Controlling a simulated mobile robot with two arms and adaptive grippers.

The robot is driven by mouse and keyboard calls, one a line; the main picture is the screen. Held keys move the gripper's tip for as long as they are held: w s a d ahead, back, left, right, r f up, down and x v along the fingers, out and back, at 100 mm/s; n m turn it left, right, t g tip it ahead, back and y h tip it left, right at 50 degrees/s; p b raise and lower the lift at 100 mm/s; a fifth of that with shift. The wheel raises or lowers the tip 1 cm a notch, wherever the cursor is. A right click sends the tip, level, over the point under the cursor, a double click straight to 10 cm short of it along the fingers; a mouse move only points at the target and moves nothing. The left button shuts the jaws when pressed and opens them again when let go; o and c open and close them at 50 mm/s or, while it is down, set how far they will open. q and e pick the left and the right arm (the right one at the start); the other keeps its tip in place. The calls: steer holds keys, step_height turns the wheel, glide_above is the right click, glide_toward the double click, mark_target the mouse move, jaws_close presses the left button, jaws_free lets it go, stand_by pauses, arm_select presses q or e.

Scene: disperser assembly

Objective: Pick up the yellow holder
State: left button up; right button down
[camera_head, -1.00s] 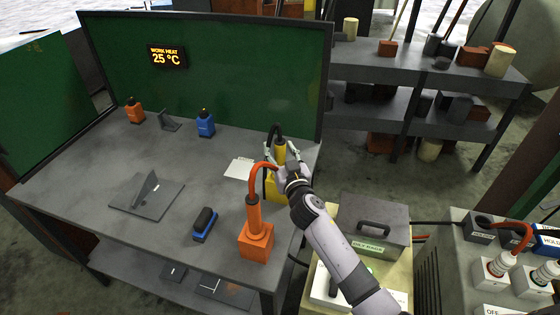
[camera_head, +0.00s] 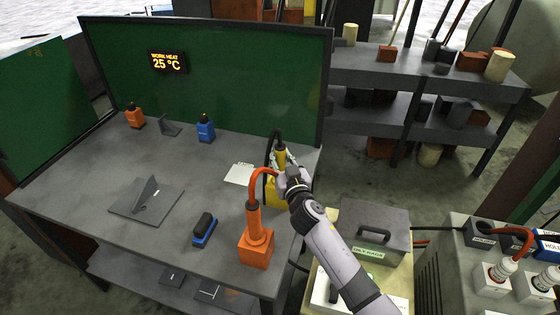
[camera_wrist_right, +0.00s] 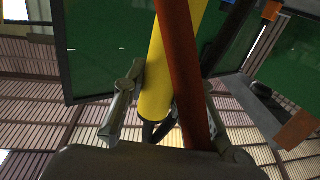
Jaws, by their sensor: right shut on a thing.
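The yellow holder (camera_head: 271,193) stands at the right end of the grey table, with its upright yellow handle (camera_head: 281,158) and a dark cable at the top. My right gripper (camera_head: 283,163) is shut on the handle, and the gripper and wrist hide part of the holder. In the right wrist view the yellow handle (camera_wrist_right: 166,68) lies between the two fingers, with a red-orange bar (camera_wrist_right: 186,80) crossing the picture nearer the camera. My left gripper is not in view.
An orange holder (camera_head: 256,246) with a curved orange hose stands close in front. A blue-and-black brush-like block (camera_head: 204,229), a grey plate with an upright fin (camera_head: 147,201) and small orange and blue bottles (camera_head: 205,128) are on the table. A grey box (camera_head: 371,229) stands right.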

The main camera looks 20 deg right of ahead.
steer(key=shift+r, duration=0.8)
step_height(320, 180, up, 19)
steer(key=p, duration=0.1)
steer(key=shift+f+p, duration=0.2)
steer(key=shift+p, duration=0.1)
